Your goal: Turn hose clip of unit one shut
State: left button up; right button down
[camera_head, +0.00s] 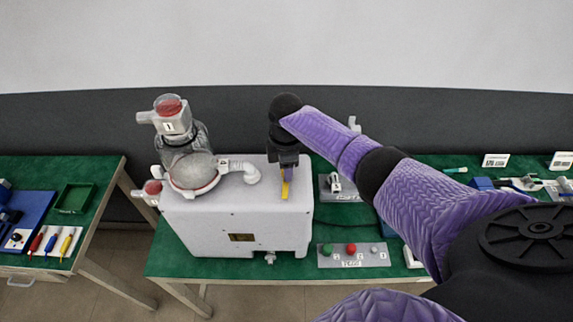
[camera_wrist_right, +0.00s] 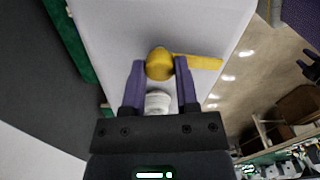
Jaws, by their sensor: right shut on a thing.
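Unit one is a white box-shaped pump (camera_head: 240,222) on the green bench, with a clear canister and a red-topped lid marked 1 (camera_head: 172,115). A yellow hose clip (camera_head: 284,190) with a lever is at the right of its top. In the right wrist view the clip's round yellow head (camera_wrist_right: 159,64) sits between my purple fingers, its lever pointing right. My right gripper (camera_wrist_right: 160,68) is shut on it; in the head view the wrist hides part of it. A dark shape with purple prongs (camera_wrist_right: 309,67) at the wrist view's right edge may be my left gripper.
A white hose elbow (camera_head: 247,172) lies left of the clip on the pump top. A grey panel with green and red buttons (camera_head: 352,255) stands at the right front. A side table (camera_head: 85,210) with a blue tray and screwdrivers is at the left. My right arm covers much of the right bench.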

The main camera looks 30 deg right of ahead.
jog(key=m+p, duration=0.2)
jog(key=m, duration=0.1)
jog(key=shift+r, duration=0.15)
jog(key=m+p, duration=0.1)
jog(key=m, duration=0.3)
jog(key=shift+m+p, duration=0.4)
jog(key=m+p, duration=0.1)
jog(key=m, duration=0.3)
jog(key=m+p, duration=0.1)
jog(key=m, duration=0.4)
jog(key=shift+w, duration=0.1)
jog(key=shift+c, duration=1.8)
grip_release()
